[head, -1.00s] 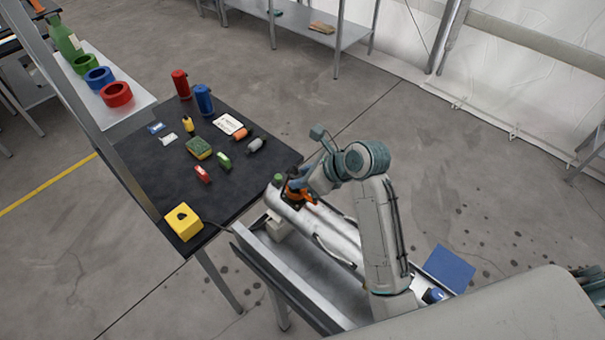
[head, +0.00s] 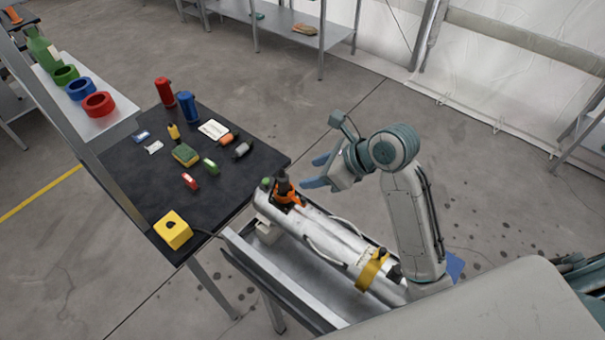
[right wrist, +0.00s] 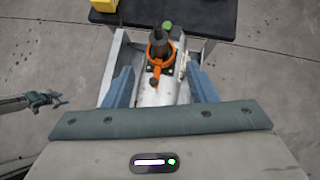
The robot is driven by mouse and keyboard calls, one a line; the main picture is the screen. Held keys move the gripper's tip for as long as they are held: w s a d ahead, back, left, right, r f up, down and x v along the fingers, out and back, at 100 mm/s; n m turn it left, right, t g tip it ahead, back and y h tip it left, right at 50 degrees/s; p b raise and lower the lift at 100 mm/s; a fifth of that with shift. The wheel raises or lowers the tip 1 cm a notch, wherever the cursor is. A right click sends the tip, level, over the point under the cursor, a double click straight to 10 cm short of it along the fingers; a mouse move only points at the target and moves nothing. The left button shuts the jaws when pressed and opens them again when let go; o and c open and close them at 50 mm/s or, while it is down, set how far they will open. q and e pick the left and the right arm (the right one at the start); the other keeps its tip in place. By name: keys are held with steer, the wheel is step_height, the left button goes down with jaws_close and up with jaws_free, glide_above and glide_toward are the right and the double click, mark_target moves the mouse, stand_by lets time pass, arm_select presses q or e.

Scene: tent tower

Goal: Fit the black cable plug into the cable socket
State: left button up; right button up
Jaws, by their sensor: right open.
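A dark, upright plug-like part (head: 283,184) stands in an orange ring fitting (head: 291,199) on top of a silver-white cylinder. It also shows in the right wrist view (right wrist: 159,38), ahead of the fingers. I cannot tell how deep it sits. My right gripper (head: 315,172) is open and empty, to the right of the fitting and apart from it. Its blue fingers show spread in the right wrist view (right wrist: 159,84). A gripper-like end (right wrist: 45,98), probably my left one, shows small at the left there; its jaws are unclear.
The cylinder (head: 330,240) lies in a metal trough (head: 262,262), with a yellow band (head: 373,270) around it. A yellow box (head: 172,231) with a dark round top opening stands on the black table (head: 215,205); a dark cable runs beside it. Several small coloured items lie farther back.

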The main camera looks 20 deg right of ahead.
steer(key=shift+v, duration=0.75)
